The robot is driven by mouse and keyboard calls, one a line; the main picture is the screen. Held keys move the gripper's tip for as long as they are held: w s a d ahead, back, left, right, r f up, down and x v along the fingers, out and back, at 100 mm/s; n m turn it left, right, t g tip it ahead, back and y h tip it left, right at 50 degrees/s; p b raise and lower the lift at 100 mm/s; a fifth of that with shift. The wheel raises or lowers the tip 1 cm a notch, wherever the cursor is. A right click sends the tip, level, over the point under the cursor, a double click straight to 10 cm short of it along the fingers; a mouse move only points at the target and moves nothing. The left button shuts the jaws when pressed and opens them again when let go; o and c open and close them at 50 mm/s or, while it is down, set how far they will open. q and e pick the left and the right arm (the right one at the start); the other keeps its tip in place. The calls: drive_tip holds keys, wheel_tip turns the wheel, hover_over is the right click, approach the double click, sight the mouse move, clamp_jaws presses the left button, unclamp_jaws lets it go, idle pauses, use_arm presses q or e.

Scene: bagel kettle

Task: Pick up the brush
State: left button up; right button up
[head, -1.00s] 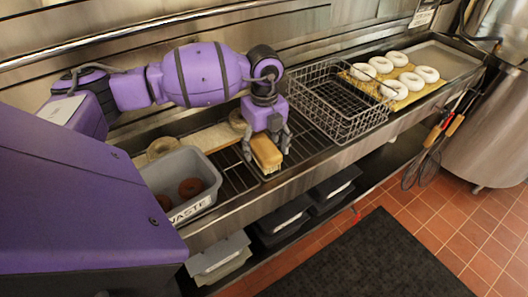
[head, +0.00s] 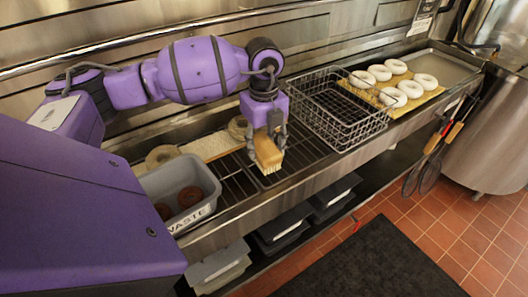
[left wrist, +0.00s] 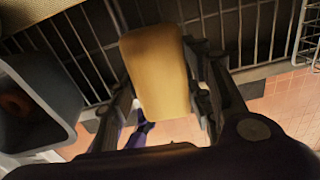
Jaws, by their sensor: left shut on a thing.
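The brush (head: 267,150) has a tan wooden block and pale bristles on its lower side. My left gripper (head: 266,142) is shut on it, with one finger on each side, above the dark rack near the front edge of the counter. In the left wrist view the brush (left wrist: 158,72) sits between the two fingers of the left gripper (left wrist: 165,85), over the rack bars. Whether the bristles touch the rack I cannot tell. My right gripper is not in view.
A grey waste bin (head: 207,205) with dark rings inside stands left of the brush. A wire basket (head: 345,125) stands to the right. Beyond it, several white rings lie on a yellow board (head: 428,94). Pale rings (head: 162,155) lie behind the bin.

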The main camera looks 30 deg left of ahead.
use_arm(q)
drive_tip(key=s+d+r, duration=0.1)
drive_tip(key=r, duration=0.1)
drive_tip(key=s+r, duration=0.1)
drive_tip(key=r, duration=0.1)
drive_tip(key=s+d+r, duration=0.1)
drive_tip(key=s, duration=0.1)
drive_tip(key=shift+s+d+r, duration=0.1)
drive_tip(key=shift+d+r, duration=0.25)
drive_tip(key=shift+r, duration=0.05)
drive_tip(key=s+d+r, duration=0.3)
drive_tip(key=s+d, duration=0.1)
drive_tip(key=s, duration=0.3)
drive_tip(key=shift+s+d+r, duration=0.25)
drive_tip(key=shift+d+r, duration=0.05)
drive_tip(key=shift+d, duration=0.05)
